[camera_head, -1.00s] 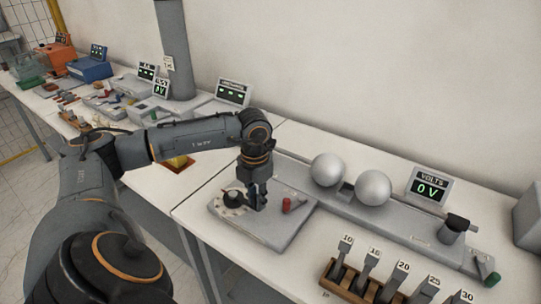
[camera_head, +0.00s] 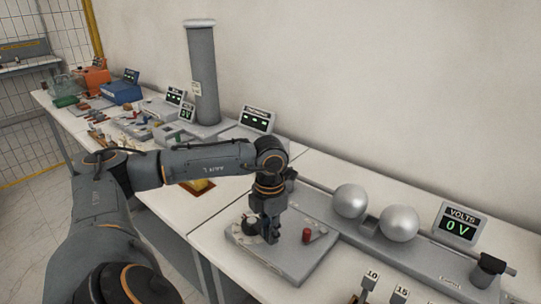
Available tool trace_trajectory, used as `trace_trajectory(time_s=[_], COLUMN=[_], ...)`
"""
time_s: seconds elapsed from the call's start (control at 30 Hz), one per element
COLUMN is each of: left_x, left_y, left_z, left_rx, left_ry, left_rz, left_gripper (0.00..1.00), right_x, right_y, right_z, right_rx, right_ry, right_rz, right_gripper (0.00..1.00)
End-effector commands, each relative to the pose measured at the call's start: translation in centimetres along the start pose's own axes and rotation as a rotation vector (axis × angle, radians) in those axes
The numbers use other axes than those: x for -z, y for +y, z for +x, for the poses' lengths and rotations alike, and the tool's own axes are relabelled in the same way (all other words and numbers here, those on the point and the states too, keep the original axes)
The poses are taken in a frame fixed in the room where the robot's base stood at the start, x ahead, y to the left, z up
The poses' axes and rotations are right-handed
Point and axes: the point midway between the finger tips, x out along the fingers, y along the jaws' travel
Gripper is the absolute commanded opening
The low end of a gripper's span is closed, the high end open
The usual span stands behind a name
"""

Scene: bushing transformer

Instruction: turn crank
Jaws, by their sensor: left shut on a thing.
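A grey control panel (camera_head: 290,262) lies on the near bench. It carries a black dial knob (camera_head: 250,226) on a pale scale and a short red handle (camera_head: 307,236). My left gripper (camera_head: 271,238) points straight down over the panel, between the scale's middle and the red handle. It is shut at the knob's right side, and its fingers hide the exact grip. A black crank-like fitting with a rod (camera_head: 490,265) stands at the right end of a long grey rail. My right gripper is not in view.
Two metal spheres (camera_head: 350,201) sit on the rail (camera_head: 430,256) behind the panel. A VOLTS display (camera_head: 459,225) reads 0 V. Numbered tools (camera_head: 400,292) stand at the bottom edge. A tall grey column (camera_head: 204,80) rises behind my arm.

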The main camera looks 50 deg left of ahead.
Motion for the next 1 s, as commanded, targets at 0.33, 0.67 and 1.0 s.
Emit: trace_trajectory(time_s=[0.33, 0.67, 1.0], left_x=[0.1, -0.1, 0.0], left_y=[0.0, 0.0, 0.0], left_z=[0.1, -2.5, -9.5], left_rx=[0.0, -0.001, 0.001], left_ry=[0.004, -0.001, -0.001], left_rz=[-0.001, -0.001, -0.001], left_gripper=[0.43, 0.43, 0.43], right_x=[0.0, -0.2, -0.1], right_y=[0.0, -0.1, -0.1], right_z=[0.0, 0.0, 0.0], right_rx=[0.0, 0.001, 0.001], right_ry=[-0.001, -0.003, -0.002], right_rz=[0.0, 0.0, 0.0], right_gripper=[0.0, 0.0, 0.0])
